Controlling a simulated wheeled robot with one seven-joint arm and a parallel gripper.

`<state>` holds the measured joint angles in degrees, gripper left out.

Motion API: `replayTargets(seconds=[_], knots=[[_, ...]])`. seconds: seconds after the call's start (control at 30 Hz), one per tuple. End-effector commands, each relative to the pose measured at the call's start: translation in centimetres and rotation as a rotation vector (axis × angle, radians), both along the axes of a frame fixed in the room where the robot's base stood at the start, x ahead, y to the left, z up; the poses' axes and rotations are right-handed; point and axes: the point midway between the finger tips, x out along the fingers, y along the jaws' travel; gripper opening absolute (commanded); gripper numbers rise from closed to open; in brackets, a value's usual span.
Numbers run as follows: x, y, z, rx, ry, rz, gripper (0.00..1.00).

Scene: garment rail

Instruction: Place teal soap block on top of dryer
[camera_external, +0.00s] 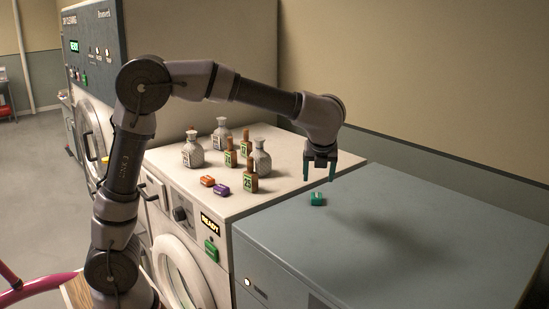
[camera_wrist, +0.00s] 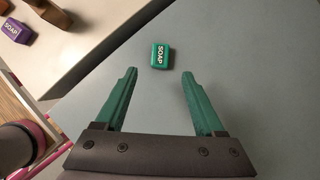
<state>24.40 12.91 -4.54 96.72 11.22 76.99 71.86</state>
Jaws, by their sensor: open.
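The teal soap block (camera_external: 317,199) lies on the blue-grey machine top (camera_external: 420,235), near its back left edge. It also shows in the wrist view (camera_wrist: 160,55), label up, just beyond and between my fingertips. My gripper (camera_external: 320,178) is open and empty above the block, its teal fingers pointing down and apart from it. To the left stands a white front-loading machine (camera_external: 218,238) with a round door and a READY panel. No label I can read tells which machine is the dryer.
White patterned flasks (camera_external: 193,150) and brown bottles (camera_external: 250,181) crowd the white top. An orange soap block (camera_external: 207,181) and a purple soap block (camera_external: 222,191) lie near its front. Most of the blue-grey top is clear. A wall (camera_external: 420,70) stands behind.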

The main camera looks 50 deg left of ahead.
Motion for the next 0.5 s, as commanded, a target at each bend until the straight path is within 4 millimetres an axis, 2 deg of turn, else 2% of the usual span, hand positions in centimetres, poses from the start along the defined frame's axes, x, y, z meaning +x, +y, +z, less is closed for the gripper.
replayTargets(seconds=[0.17, 0.27, 0.37, 0.47, 0.5], knots=[[-0.7, -0.8, 1.9, -0.001, -0.001, 0.0, 0.71], [-1.3, -0.4, 2.6, -0.015, -0.012, 0.025, 0.71], [-2.8, 1.8, 3.6, -0.072, -0.058, 0.125, 0.71], [-5.8, 5.5, 4.9, -0.186, -0.144, 0.318, 0.71], [-7.3, 7.2, 5.3, -0.242, -0.185, 0.414, 0.71]])
